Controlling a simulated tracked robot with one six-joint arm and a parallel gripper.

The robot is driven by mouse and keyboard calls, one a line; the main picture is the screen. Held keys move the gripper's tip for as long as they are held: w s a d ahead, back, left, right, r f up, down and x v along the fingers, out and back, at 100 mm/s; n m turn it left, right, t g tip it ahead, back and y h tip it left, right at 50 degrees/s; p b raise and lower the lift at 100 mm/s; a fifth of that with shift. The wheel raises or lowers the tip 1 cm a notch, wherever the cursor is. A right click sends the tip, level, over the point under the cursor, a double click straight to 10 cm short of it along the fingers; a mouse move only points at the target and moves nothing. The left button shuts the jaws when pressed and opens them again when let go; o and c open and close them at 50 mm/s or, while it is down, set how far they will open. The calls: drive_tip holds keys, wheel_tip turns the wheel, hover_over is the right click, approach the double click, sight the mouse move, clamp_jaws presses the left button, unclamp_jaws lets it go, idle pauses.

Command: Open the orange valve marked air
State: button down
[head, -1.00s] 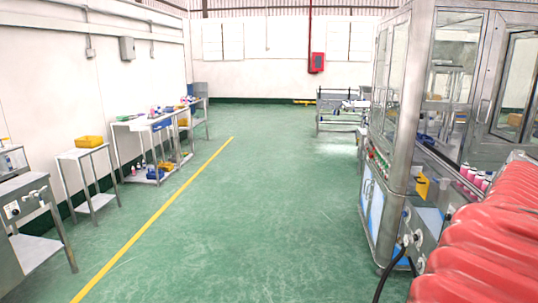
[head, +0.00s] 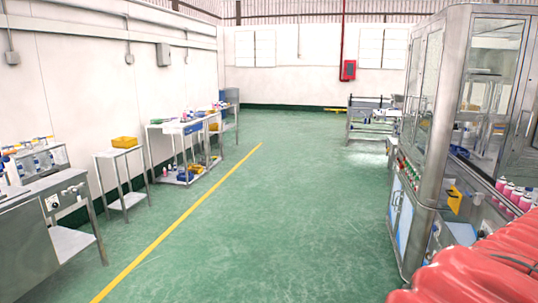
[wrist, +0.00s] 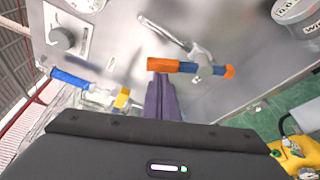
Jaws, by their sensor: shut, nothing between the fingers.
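In the wrist view, an orange valve handle (wrist: 163,64) with a blue section beside it lies across the picture, near a metal pipe on a steel panel (wrist: 120,35). A second orange end (wrist: 230,72) shows at its right. No air marking is readable. My gripper (wrist: 158,77) shows as purple fingers, shut and empty. Their tips are just below the orange handle's left part; I cannot tell whether they touch it. In the head view, the orange valve cannot be picked out with certainty, and my gripper is not seen.
The wrist view shows a blue handle (wrist: 70,78) at left, a knob (wrist: 62,39) and a yellow object (wrist: 297,158). In the head view, a steel bench (head: 40,195) stands left and a glazed machine (head: 450,130) right, with open green floor (head: 270,220) between.

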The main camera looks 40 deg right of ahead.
drive_tip(key=shift+s+a+r, duration=0.3)
drive_tip(key=shift+s+a, duration=0.15)
drive_tip(key=shift+a, duration=0.05)
drive_tip(key=shift+s+a+r, duration=0.25)
drive_tip(key=shift+s+a, duration=0.15)
drive_tip(key=shift+a, duration=0.1)
drive_tip(key=shift+s+a, duration=0.1)
idle(0.3)
